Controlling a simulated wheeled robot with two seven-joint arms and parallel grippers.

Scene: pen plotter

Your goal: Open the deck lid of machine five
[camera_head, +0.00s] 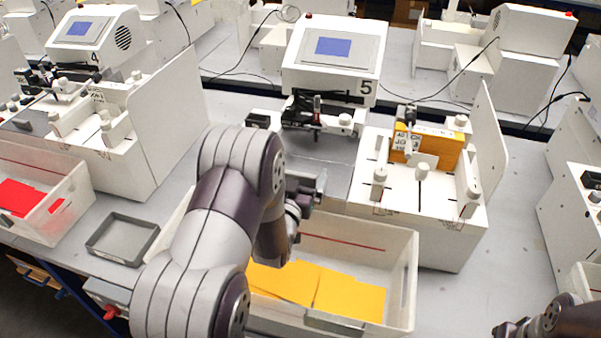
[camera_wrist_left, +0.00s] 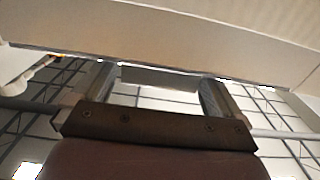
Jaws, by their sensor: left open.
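Machine five (camera_head: 330,68), white with a blue screen and a "5" on its head, stands at the centre in the head view. Its deck (camera_head: 325,150) shows as a flat grey area below the head, partly behind my left arm. I cannot clearly make out the lid's edge. My left gripper (camera_head: 314,188) is at the deck's front, above the white bin. In the left wrist view its two fingers (camera_wrist_left: 158,92) stand apart, below a broad pale surface (camera_wrist_left: 170,35); contact is unclear. Part of my right arm's end (camera_head: 508,329) shows at the bottom right; its jaws are unclear.
A white bin (camera_head: 402,285) with yellow sheets (camera_head: 345,295) stands in front of machine five. A white feeder (camera_head: 425,205) with a yellow stack (camera_head: 440,150) is right of the deck. A grey tray (camera_head: 122,240) lies left, beside machine four (camera_head: 95,35).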

